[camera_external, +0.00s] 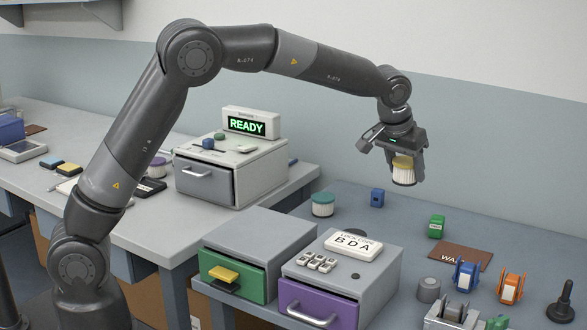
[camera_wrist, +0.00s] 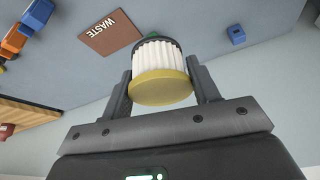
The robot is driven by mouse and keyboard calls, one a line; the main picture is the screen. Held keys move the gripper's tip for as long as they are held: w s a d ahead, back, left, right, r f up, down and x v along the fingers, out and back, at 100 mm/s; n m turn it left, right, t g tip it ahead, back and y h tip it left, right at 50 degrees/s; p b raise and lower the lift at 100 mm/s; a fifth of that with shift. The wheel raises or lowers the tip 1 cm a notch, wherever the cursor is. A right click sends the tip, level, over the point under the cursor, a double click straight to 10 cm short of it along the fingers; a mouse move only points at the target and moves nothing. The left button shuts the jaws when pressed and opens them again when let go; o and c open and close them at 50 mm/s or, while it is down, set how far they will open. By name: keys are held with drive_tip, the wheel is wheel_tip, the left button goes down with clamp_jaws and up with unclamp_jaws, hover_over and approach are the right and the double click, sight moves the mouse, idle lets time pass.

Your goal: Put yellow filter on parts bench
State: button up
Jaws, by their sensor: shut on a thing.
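The yellow filter (camera_external: 404,172) is a white pleated cylinder with a yellow end cap. My gripper (camera_external: 402,160) is shut on it and holds it in the air above the back of the right-hand bench (camera_external: 345,197). In the wrist view the filter (camera_wrist: 160,72) sits between my two fingers (camera_wrist: 160,90), its yellow cap facing the camera. The filter is clear of the bench surface. Which bench the task calls the parts bench is not labelled in view.
Below are a teal-topped filter (camera_external: 322,204), a blue block (camera_external: 377,197), a green block (camera_external: 436,226) and a brown WASTE mat (camera_external: 460,257). Green and purple drawer units (camera_external: 258,235) stand at the front. The left bench (camera_external: 75,125) holds a READY machine (camera_external: 245,165).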

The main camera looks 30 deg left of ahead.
sight(405, 160)
wheel_tip(405, 160, up, 14)
drive_tip(key=w+a+n, duration=0.1)
drive_tip(key=w+a, duration=0.2)
drive_tip(key=a, duration=1.1)
drive_tip(key=w+a, duration=0.4)
drive_tip(key=a, duration=1)
drive_tip(key=w+a+n, duration=0.1)
drive_tip(key=w+a, duration=0.2)
drive_tip(key=a, duration=1.1)
drive_tip(key=s+a+y, duration=0.1)
drive_tip(key=s+a, duration=0.3)
drive_tip(key=a, duration=1)
drive_tip(key=s+a, duration=0.4)
drive_tip(key=a, duration=1)
drive_tip(key=shift+n, duration=0.3)
drive_tip(key=shift+s+d+f, duration=0.1)
drive_tip(key=shift+f, duration=7)
drive_tip(key=shift+d+f, duration=0.1)
drive_tip(key=shift+f, duration=6.95)
drive_tip(key=shift+f, duration=0.1)
